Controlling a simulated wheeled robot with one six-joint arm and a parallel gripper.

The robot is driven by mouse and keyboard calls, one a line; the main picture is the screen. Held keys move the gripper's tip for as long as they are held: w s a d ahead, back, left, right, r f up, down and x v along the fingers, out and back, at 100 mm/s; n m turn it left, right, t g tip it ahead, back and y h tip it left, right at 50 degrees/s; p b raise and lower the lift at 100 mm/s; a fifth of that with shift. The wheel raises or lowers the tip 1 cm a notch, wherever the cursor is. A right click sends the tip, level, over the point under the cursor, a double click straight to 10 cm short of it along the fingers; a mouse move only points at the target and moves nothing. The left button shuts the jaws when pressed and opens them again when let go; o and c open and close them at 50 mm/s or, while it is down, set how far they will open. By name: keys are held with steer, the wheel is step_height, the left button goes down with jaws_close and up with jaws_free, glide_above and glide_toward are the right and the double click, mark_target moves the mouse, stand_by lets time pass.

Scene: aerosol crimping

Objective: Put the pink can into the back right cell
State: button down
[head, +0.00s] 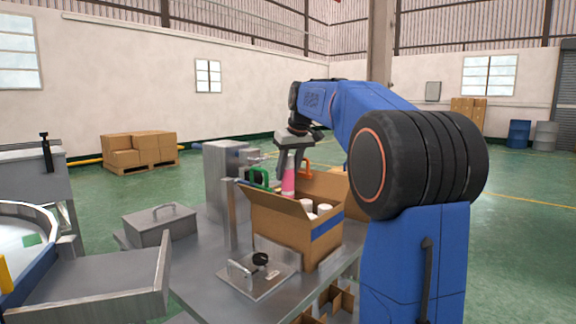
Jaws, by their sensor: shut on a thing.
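The pink can (289,185) is held upright over the open cardboard box (285,234) with a blue band. My gripper (291,165) points down and is shut on the can's upper part. The can's lower end is at about the height of the box's rim in the picture; I cannot tell whether it is inside the box. White-topped cans (323,209) stand in the box near its right side. The box's cells and its floor are hidden by its front wall and flap.
The box stands on a metal table (205,262). A metal plate fixture (258,275) with a black knob lies in front of it. A lidded metal box (160,224) stands left. Green (258,178) and orange (304,164) handles show behind the box. Its flaps stick outward.

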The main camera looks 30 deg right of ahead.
mark_target(288, 186)
steer(key=shift+f, duration=2.75)
steer(key=c, duration=1.1)
jaws_free()
steer(key=shift+r, duration=0.1)
steer(key=v, duration=1.7)
steer(key=shift+r, duration=0.15)
